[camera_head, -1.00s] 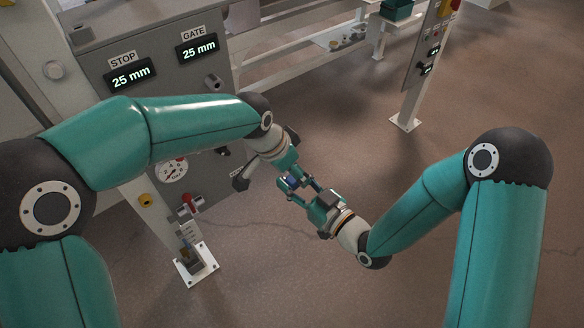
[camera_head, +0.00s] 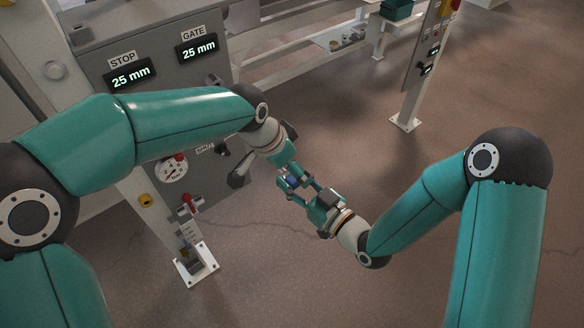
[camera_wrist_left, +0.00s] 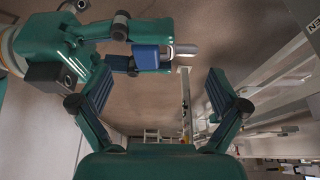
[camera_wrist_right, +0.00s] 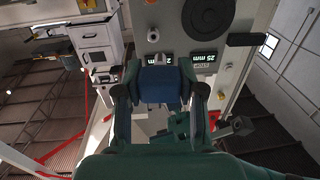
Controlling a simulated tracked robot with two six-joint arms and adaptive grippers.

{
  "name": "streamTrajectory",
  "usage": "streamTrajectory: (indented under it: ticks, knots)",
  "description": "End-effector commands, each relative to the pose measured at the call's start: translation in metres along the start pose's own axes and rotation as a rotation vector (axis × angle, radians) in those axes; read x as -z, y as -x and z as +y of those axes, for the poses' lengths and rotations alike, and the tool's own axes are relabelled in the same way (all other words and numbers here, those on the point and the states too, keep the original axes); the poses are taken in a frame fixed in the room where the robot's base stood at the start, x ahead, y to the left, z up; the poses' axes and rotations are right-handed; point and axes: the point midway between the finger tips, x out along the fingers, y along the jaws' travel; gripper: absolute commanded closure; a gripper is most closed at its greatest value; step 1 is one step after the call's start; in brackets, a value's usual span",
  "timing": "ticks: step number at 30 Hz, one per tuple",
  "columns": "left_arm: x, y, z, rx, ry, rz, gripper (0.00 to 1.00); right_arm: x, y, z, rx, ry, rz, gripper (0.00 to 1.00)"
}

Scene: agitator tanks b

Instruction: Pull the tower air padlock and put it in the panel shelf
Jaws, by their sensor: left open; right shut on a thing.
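The padlock has a blue body and a pale metal shackle. It is small in the head view (camera_head: 293,181) and clear in the left wrist view (camera_wrist_left: 146,57) and the right wrist view (camera_wrist_right: 160,88). My right gripper (camera_head: 300,189) is shut on its body, in the air in front of the grey panel (camera_head: 130,45). The shackle points away from the right gripper in the left wrist view. My left gripper (camera_wrist_left: 160,78) is open and empty, with its fingers close to the padlock and the right gripper. I cannot make out the panel shelf for certain.
The grey panel carries STOP and GATE displays reading 25 mm, a round gauge (camera_head: 173,168) and a red handle (camera_head: 190,202). A white post foot (camera_head: 197,264) is bolted to the floor. A second post (camera_head: 408,110) stands at the back right. The floor between is clear.

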Motion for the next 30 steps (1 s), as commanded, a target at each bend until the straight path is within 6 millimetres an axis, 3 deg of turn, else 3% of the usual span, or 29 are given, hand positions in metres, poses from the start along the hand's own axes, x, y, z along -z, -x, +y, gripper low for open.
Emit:
streamTrajectory:
  ticks: [9,15,23,30]
  knots:
    - [0.001,0.058,0.0,0.003,-0.002,0.005,0.02,0.0,0.0,0.0,0.0,0.0,0.0,1.0]
    - [0.001,0.086,0.0,0.002,-0.002,0.004,0.02,0.0,0.0,0.0,0.0,0.0,0.0,1.0]
    - [0.0,0.098,0.0,0.0,-0.002,0.001,0.02,-0.005,-0.005,-0.006,0.003,-0.001,0.001,1.0]
    - [0.0,0.098,0.0,0.001,-0.002,0.001,0.02,-0.029,-0.027,-0.034,0.006,-0.001,-0.001,1.0]
